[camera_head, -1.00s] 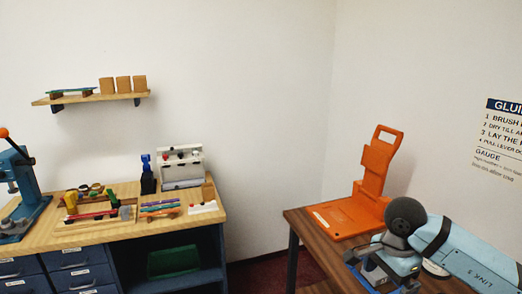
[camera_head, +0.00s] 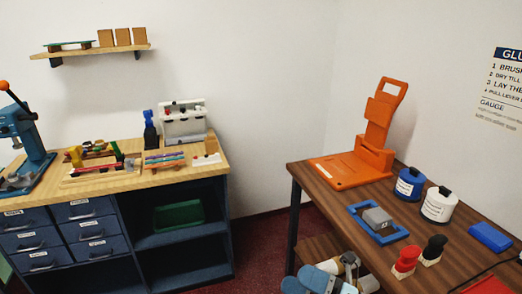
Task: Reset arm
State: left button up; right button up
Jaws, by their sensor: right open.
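My right gripper (camera_head: 322,281) shows only partly at the bottom edge, low in front of the brown table (camera_head: 335,200). Its light blue body is cut off by the frame, and its jaws are open with nothing seen between them. My left gripper is not in view.
On the brown table are an orange stand (camera_head: 372,140), a blue frame with a grey block (camera_head: 377,218), a blue jar (camera_head: 410,184), a white jar (camera_head: 439,204), red (camera_head: 405,262) and black (camera_head: 433,249) knobbed pieces, and a blue block (camera_head: 490,237). A workbench (camera_head: 200,170) stands left; red floor lies between.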

jog(key=d+f+m+t+h+b, duration=0.1)
jog(key=d+f+m+t+h, duration=0.3)
jog(key=m, duration=0.5)
jog(key=d+f+m+t+h+b, duration=0.1)
jog(key=f+m+t+h, duration=0.45)
jog(key=m, duration=0.25)
jog(key=s+d+f+m+g+h+b, duration=0.1)
jog(key=s+d+f+m+g+h, duration=0.15)
jog(key=s+f+m, duration=0.35)
jog(key=s+d+f+m+g+h, duration=0.1)
jog(key=d+f+m+h, duration=0.15)
jog(key=f+m, duration=0.35)
jog(key=s+d+f+m+g+h+b, duration=0.1)
jog(key=s+f+m+g+h, duration=0.2)
jog(key=f, duration=0.5)
pick_arm(q)
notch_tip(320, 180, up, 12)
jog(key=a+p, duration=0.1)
jog(key=p, duration=1.7)
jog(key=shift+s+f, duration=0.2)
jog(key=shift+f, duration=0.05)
pick_arm(e)
jog(key=s+d+r+m, duration=0.1)
jog(key=s+r, duration=0.2)
jog(key=r, duration=1.1)
jog(key=shift+d, duration=0.15)
jog(key=shift+s, duration=0.1)
